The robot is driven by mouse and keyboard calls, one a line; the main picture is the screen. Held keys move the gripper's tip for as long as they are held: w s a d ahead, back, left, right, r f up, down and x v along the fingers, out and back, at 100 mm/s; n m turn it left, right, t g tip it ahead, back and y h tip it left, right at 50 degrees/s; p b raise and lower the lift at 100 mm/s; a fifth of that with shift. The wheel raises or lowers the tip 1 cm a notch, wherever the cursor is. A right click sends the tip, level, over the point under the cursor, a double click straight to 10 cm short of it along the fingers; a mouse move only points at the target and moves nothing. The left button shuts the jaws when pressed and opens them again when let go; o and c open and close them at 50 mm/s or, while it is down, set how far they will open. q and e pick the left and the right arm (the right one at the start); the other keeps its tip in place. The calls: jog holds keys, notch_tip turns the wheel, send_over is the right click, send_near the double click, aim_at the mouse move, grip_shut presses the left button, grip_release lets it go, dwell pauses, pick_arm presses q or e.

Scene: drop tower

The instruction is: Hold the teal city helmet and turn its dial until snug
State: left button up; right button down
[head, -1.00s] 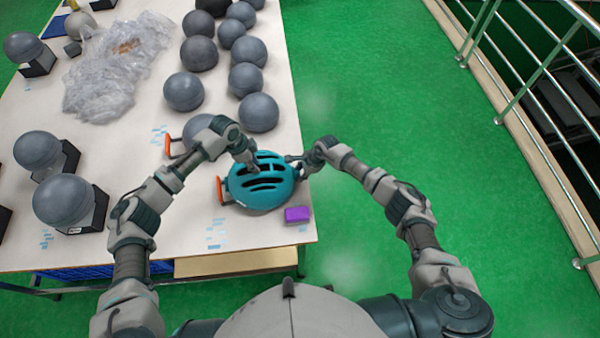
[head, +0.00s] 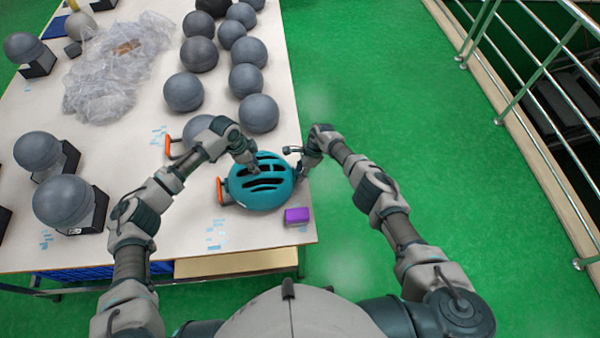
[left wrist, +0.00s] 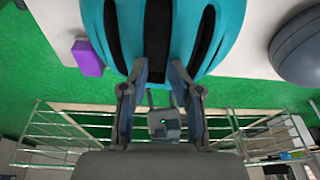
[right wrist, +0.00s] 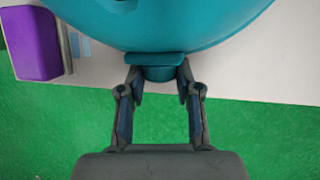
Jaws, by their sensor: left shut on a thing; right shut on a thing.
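The teal city helmet (head: 262,184) with dark vent slots sits at the right edge of the white table, its dome up. My right gripper (head: 300,170) is at the helmet's right side. In the right wrist view its fingers (right wrist: 159,85) are shut on the teal dial (right wrist: 157,72) under the helmet's rim. The dial is hidden in the head view.
A purple block (head: 297,215) lies near the table corner beside the helmet. An orange-handled piece (head: 224,191) touches or stands close at the helmet's left. Several grey head forms (head: 184,92) and a clear plastic heap (head: 110,75) cover the table (head: 130,200). A metal railing (head: 520,60) stands right.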

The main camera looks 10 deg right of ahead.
jog(key=shift+f, duration=0.1)
jog(key=c, duration=0.8)
grip_release()
jog(key=shift+o, duration=0.2)
jog(key=shift+w+d+r, duration=0.1)
jog(key=shift+d+r, duration=0.1)
jog(key=shift+r, duration=0.25)
jog(key=v, duration=1.1)
